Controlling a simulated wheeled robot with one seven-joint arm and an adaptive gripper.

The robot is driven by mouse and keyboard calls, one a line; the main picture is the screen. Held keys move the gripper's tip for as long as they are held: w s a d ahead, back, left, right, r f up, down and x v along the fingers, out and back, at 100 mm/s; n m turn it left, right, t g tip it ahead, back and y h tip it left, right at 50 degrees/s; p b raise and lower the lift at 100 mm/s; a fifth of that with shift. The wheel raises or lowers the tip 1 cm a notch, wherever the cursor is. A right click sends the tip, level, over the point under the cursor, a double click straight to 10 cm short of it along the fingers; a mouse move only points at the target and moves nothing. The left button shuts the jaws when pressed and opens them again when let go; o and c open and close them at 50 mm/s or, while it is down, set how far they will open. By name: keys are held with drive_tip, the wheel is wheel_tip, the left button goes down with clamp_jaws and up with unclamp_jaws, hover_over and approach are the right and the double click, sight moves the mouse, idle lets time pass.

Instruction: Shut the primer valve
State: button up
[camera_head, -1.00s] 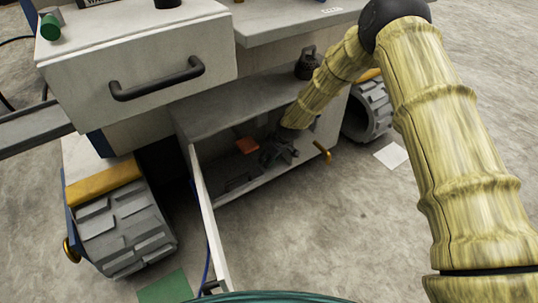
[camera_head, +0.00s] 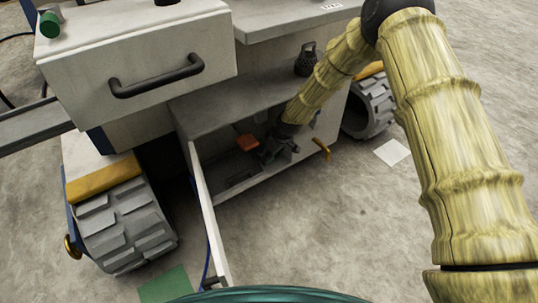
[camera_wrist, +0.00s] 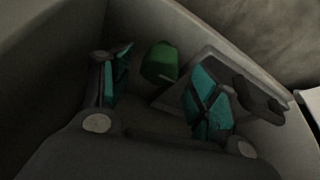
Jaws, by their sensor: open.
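I cannot tell for certain which part is the primer valve. In the wrist view a small green block-like part (camera_wrist: 160,62) lies beyond and between my teal finger pads, inside a pale compartment. My gripper (camera_wrist: 158,88) is open, with the pads apart on either side of the view; no contact with the green part is clear. In the head view my gripper (camera_head: 277,152) is inside the low open compartment (camera_head: 262,188), beside an orange-red part (camera_head: 247,142). A brass-coloured handle (camera_head: 322,148) sticks out at the compartment's right.
An open door (camera_head: 204,210) stands left of the compartment. A drawer with a black handle (camera_head: 158,79) juts out above left. A treaded wheel (camera_head: 125,228) is at lower left. In the wrist view a grey plate (camera_wrist: 170,97) and a dark bar (camera_wrist: 258,98) lie near the right wall.

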drive_tip(key=v, duration=1.1)
drive_tip(key=shift+s, duration=0.1)
drive_tip(key=s+d+f+m+g+h+p, duration=0.15)
drive_tip(key=s+d+f, duration=0.3)
drive_tip(key=s, duration=0.65)
drive_tip(key=s+d+f+m+p, duration=0.3)
drive_tip(key=s+d+f, duration=0.15)
drive_tip(key=s, duration=0.75)
drive_tip(key=s+d+f+m+g+p, duration=0.1)
drive_tip(key=s+d+f+m+p, duration=0.25)
drive_tip(key=s, duration=0.75)
drive_tip(key=s+d+r+m+h+p, duration=0.1)
drive_tip(key=s+d, duration=0.3)
drive_tip(key=s, duration=0.4)
drive_tip(key=s+d+r+m+h, duration=0.1)
drive_tip(key=s+d+r, duration=0.15)
drive_tip(key=s, duration=0.55)
wheel_tip(320, 180, up, 36)
drive_tip(key=p, duration=3.7)
drive_tip(key=shift+w+d, duration=0.25)
drive_tip(key=shift+w, duration=0.05)
drive_tip(key=shift+r+g, duration=0.15)
drive_tip(key=shift+g, duration=0.1)
